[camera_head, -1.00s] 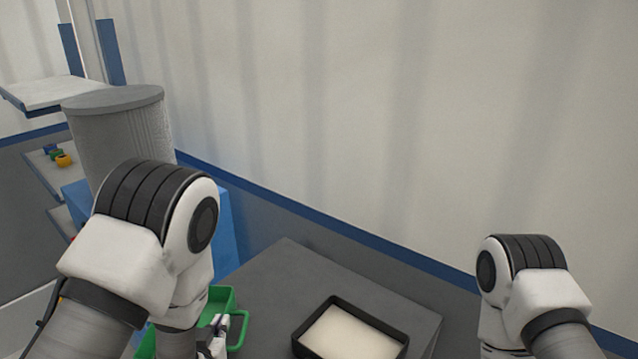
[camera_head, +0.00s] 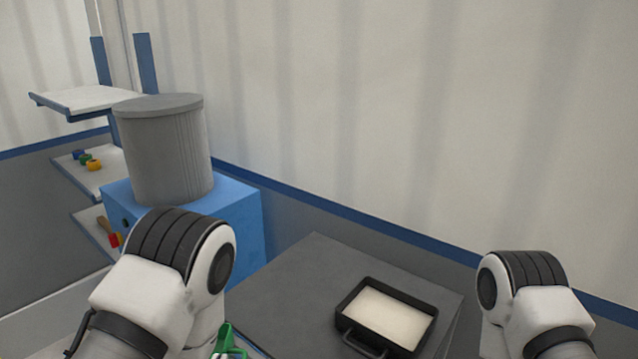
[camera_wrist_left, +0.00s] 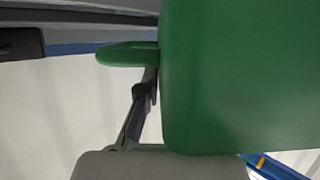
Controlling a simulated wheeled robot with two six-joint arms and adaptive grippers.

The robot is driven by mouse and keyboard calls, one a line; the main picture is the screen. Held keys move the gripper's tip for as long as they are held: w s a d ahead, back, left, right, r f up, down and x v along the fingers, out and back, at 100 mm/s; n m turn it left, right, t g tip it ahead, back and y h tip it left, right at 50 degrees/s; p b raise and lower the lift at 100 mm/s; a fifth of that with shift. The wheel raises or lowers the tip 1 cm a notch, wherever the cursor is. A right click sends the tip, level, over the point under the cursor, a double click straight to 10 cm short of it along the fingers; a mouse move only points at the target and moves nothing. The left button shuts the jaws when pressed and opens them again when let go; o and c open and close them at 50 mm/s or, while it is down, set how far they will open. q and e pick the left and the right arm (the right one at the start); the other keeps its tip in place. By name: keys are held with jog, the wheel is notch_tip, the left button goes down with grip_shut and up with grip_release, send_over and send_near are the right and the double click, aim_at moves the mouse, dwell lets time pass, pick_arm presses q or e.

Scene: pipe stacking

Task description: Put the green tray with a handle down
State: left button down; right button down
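The green tray with a handle (camera_head: 229,338) shows only as a small part at the bottom edge of the head view, beside my left arm. In the left wrist view the green tray (camera_wrist_left: 235,75) fills the right side, close to the camera, with its handle sticking out to the left. My left gripper (camera_wrist_left: 148,85) has dark fingers at the handle and looks shut on it; the tray hides part of the fingers. My right gripper is out of view; only its arm shows at the lower right of the head view.
A dark grey table (camera_head: 290,285) holds a black tray with a handle and pale filling (camera_head: 391,318) on its right part; its left part looks clear. A blue box (camera_head: 236,225) carries a grey bin (camera_head: 165,150). Shelves (camera_head: 85,175) with small coloured parts stand at left.

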pick_arm(q)
jog(key=shift+s+f, duration=0.75)
jog(key=shift+f, duration=0.05)
jog(key=shift+w+d, duration=0.1)
jog(key=shift+w, duration=0.05)
